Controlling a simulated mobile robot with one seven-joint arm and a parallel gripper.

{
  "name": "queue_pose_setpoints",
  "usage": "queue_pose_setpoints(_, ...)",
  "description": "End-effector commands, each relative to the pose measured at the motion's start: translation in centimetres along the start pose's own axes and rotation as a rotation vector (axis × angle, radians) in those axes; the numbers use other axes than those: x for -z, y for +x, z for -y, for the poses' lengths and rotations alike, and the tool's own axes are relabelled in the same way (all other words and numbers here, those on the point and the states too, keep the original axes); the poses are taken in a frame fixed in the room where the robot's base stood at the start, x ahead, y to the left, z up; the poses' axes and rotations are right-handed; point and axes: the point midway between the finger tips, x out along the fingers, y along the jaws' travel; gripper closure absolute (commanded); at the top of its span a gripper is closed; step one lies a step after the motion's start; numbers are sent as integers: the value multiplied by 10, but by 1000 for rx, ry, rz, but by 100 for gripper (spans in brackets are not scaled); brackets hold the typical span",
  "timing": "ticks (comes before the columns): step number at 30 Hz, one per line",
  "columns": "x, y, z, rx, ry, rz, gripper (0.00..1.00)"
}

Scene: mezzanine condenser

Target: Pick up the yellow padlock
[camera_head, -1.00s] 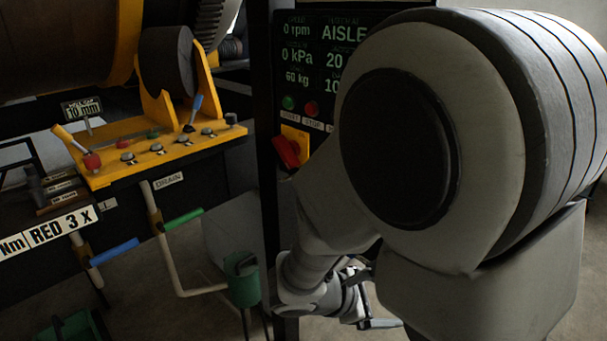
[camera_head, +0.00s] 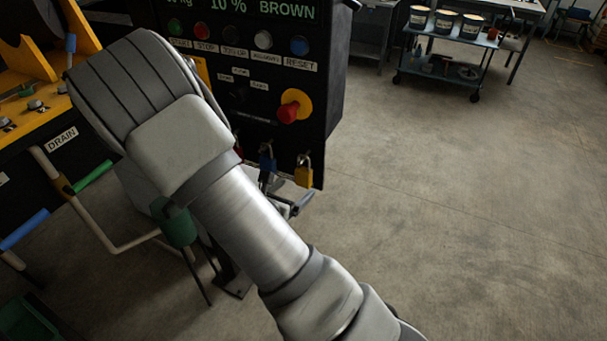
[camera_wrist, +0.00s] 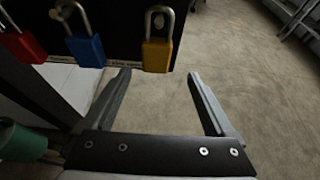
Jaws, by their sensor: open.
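The yellow padlock (camera_head: 303,176) hangs by its shackle at the lower right corner of the black control panel (camera_head: 335,100). In the head view my gripper (camera_head: 290,203) is small and partly hidden, just below the padlocks.
A blue padlock (camera_wrist: 86,50) and a red padlock (camera_wrist: 20,45) hang left of the yellow one. A red stop button (camera_head: 288,112) sticks out above. Open floor lies right, with a cart (camera_head: 440,78) behind.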

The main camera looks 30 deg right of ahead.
Motion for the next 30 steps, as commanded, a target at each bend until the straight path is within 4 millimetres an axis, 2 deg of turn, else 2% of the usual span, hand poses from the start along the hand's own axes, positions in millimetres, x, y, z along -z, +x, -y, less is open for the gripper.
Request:
queue_pose_setpoints(3, -1, 18, 1, 3, 1, 0, 10)
queue_pose_setpoints(11, -2, 34, -2, 1, 0, 0, 10)
queue_pose_setpoints(21, -5, 75, -6, 2, 1, 0, 10)
queue_pose_setpoints(30, -4, 79, -6, 1, 1, 0, 12)
